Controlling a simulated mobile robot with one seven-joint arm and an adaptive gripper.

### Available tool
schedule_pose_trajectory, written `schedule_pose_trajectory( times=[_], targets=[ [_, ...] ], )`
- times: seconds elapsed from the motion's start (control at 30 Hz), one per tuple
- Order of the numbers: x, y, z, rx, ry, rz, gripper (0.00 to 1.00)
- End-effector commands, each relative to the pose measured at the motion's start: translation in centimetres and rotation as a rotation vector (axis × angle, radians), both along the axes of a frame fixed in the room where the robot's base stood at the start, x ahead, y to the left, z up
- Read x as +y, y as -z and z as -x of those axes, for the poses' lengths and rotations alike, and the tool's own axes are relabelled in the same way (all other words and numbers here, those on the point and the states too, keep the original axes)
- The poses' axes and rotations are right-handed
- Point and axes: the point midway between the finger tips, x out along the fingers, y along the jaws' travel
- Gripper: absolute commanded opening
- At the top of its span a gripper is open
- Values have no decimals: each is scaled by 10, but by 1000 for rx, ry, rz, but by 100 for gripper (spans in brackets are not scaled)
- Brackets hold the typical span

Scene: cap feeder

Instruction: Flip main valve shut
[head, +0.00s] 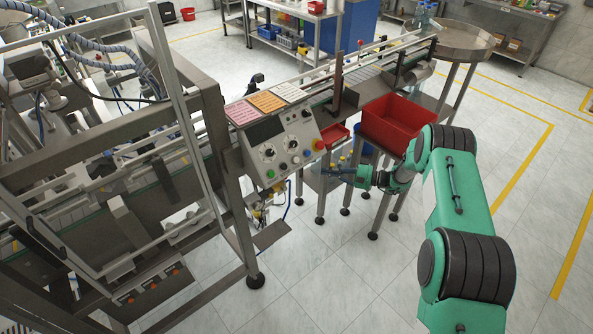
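I cannot clearly pick out the main valve in the head view. A small cluster of fittings with yellow parts (258,214) and a blue hose (289,203) hangs below the control panel, beside the machine's front leg. The valve's handle and its position are too small to tell. My gripper (328,171) is at the end of my green arm and points left. It is just right of the panel's lower right corner, apart from the fittings and up and to the right of them. Its fingers are small and blurred against the background, and I see nothing clearly held.
Steel stand legs are near my gripper. The tiled floor (350,270) in front is clear.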

Motion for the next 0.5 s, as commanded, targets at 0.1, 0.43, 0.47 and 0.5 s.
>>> schedule_pose_trajectory(
  times=[0.1,0.43,0.47,0.5],
  targets=[
    [0,1,0,0,0,0,0],
    [7,1,-1,-1,0,1,0],
    [9,2,-2,-1,-1,1,0],
    [12,2,-2,-1,-1,1,0]
  ],
)
